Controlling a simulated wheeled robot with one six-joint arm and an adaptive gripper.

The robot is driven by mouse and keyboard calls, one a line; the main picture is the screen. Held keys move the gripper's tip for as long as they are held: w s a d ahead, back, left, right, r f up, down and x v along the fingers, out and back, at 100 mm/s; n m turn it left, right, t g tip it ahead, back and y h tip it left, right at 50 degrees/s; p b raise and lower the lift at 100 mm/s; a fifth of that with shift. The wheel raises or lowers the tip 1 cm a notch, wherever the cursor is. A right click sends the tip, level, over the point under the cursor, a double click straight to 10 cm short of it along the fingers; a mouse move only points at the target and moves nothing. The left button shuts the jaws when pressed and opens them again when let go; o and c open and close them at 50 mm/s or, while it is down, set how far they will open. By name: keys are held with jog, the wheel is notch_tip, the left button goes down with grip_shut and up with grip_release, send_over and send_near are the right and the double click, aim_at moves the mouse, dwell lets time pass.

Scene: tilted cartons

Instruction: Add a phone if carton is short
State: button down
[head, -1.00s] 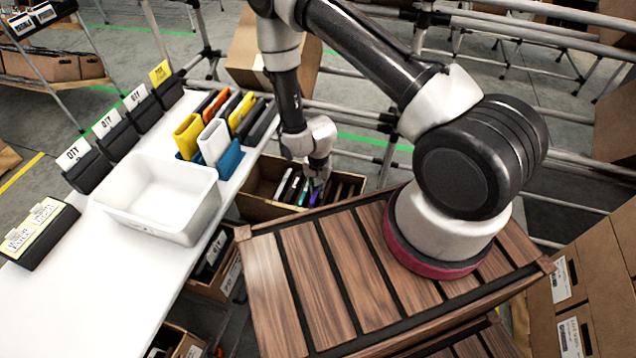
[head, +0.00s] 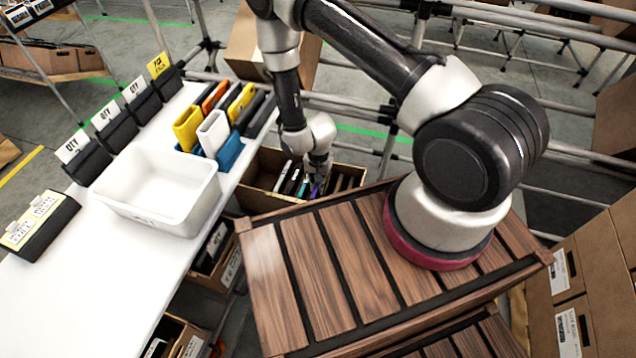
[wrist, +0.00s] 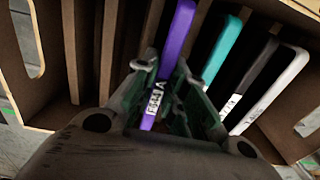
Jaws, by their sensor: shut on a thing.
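The open brown carton (head: 262,207) sits low beyond the slatted wooden top, with dividers and several upright phones in it. My gripper (wrist: 165,75) reaches down into the carton and is shut on a purple phone (wrist: 177,35) with a white label, which stands in one slot. The purple phone also shows in the head view (head: 314,191). Beside it in the wrist view are a teal phone (wrist: 221,50), a dark phone (wrist: 252,75) and a whitish phone (wrist: 278,84). Slots on the left side of the wrist view look empty.
A white table (head: 75,270) on the left holds an empty white bin (head: 150,215), a blue rack (head: 229,152) of coloured phones and black label holders (head: 117,130). The slatted wooden top (head: 330,265) lies in front. Metal rails run behind the carton.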

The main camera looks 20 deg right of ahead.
jog(key=shift+f, duration=0.25)
dwell(0.3)
dwell(0.4)
jog(key=c, duration=1.4)
grip_release()
notch_tip(320, 180, up, 12)
jog(key=shift+r, duration=0.1)
jog(key=shift+r, duration=3.4)
